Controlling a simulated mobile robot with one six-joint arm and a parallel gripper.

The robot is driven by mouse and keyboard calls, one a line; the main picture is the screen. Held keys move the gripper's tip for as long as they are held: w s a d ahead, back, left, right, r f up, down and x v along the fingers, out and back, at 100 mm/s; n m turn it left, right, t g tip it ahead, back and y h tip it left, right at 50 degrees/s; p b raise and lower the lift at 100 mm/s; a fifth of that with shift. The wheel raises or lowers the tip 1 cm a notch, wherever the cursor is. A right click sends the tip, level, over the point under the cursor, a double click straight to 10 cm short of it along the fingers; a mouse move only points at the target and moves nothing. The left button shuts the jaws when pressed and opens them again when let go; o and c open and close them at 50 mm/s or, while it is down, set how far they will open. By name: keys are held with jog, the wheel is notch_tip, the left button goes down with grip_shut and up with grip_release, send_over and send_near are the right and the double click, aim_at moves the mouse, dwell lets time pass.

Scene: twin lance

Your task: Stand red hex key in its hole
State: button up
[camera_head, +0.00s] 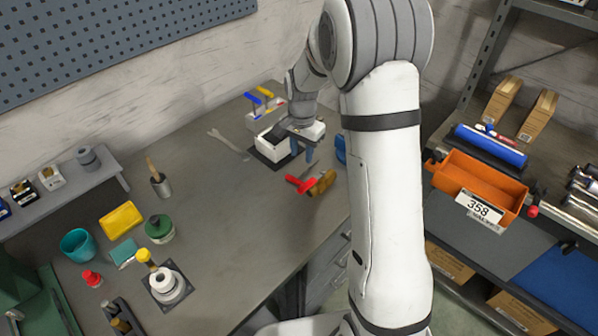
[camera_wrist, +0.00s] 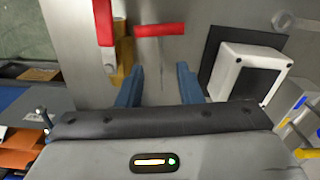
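Red also shows on the bench in the head view (camera_head: 293,180), close to another red-handled tool. My gripper (camera_head: 302,152) is over the bench beside the white box. A pale holder (camera_head: 254,119) with blue and yellow hex keys stands behind the box. Its holes are too small to make out.
A red-handled tool (camera_wrist: 104,22) and a yellow-brown object (camera_head: 322,184) lie near the bench edge. A wrench (camera_head: 226,140) lies left of the box. The middle of the bench is clear.

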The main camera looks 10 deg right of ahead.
aim_at(301, 175)
jog(key=shift+w+f, duration=0.25)
jog(key=shift+f, duration=0.55)
notch_tip(301, 175, down, 7)
jog(key=shift+r+p, duration=0.1)
jog(key=shift+p, duration=0.9)
jog(key=shift+s, duration=0.1)
jog(key=shift+c, duration=0.2)
grip_shut()
